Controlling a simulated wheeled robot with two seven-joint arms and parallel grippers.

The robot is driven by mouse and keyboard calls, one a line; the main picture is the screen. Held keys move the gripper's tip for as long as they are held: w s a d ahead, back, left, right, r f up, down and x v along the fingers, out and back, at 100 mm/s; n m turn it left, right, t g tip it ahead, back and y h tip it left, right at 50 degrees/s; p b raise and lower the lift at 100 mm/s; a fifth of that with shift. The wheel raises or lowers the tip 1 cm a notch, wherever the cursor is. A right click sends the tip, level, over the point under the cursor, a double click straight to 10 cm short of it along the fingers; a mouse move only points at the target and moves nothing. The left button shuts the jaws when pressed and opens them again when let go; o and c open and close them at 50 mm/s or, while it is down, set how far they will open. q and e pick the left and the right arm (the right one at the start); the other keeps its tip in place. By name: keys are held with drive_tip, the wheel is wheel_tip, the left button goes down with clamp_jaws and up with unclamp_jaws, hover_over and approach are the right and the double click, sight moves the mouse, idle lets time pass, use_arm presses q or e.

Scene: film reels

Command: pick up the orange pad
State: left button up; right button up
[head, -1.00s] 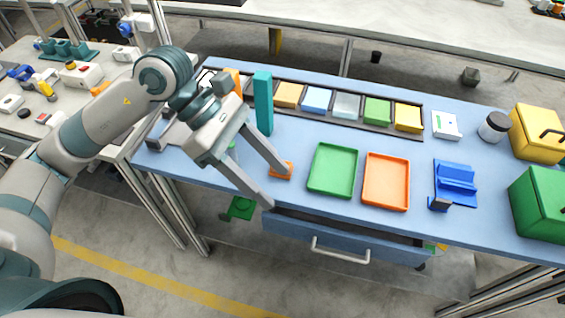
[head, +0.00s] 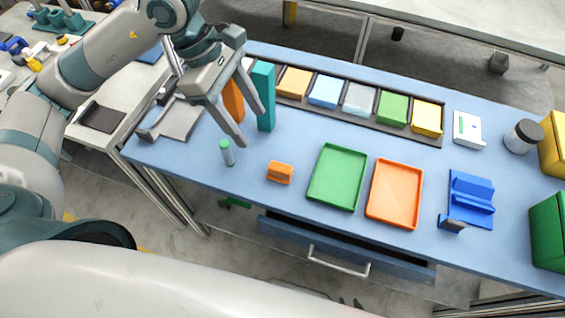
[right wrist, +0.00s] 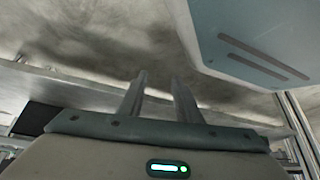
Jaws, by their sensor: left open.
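The orange pad (head: 280,172), a small block with a raised part, lies on the blue table left of the green tray (head: 338,177) in the head view. The pad is not visible there.
A small green-capped cylinder (head: 227,152) stands left of the pad. An orange tray (head: 395,193) and a blue holder (head: 471,198) are to the right. A row of coloured bins (head: 360,99) runs along the back. The drawer (head: 343,250) below the front edge is partly open.

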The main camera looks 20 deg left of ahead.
use_arm(q)
drive_tip(key=p, duration=0.3)
approach(280, 167)
drive_tip(key=x, duration=0.5)
drive_tip(key=shift+s, duration=0.3)
use_arm(e)
drive_tip(key=s+d+f+g, duration=0.1)
drive_tip(key=s+d, duration=0.1)
drive_tip(key=s, duration=0.3)
drive_tip(key=s+d+f+g+h, duration=0.1)
drive_tip(key=s+d+g, duration=0.1)
drive_tip(key=s, duration=0.4)
drive_tip(key=shift+s+d+f, duration=0.15)
drive_tip(key=shift+d+f, duration=0.05)
drive_tip(key=shift+f, duration=0.05)
